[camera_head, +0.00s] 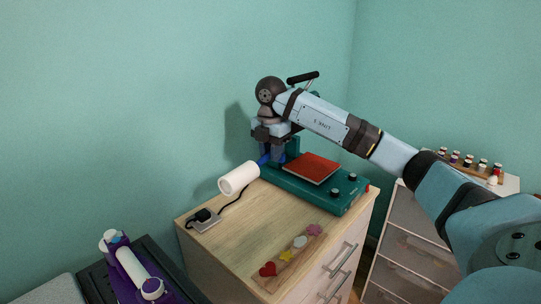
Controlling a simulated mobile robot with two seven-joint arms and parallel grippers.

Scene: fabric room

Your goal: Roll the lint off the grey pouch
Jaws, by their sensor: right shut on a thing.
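My right gripper (271,153) points down over the back of the wooden-topped cabinet and is shut on the blue handle (263,160) of a lint roller. The roller's white roll (239,178) sticks out to the left of the gripper, tilted, near the cabinet's back left edge. I cannot tell whether it touches anything. I cannot make out a grey pouch in this view. My left gripper is not in view.
The cabinet top (238,236) holds a green press-like machine (325,189) with a red pad (312,168), a socket block with a black plug (204,219), and a board of coloured shapes (292,252). A purple device (135,270) stands lower left. A drawer unit (409,231) stands right.

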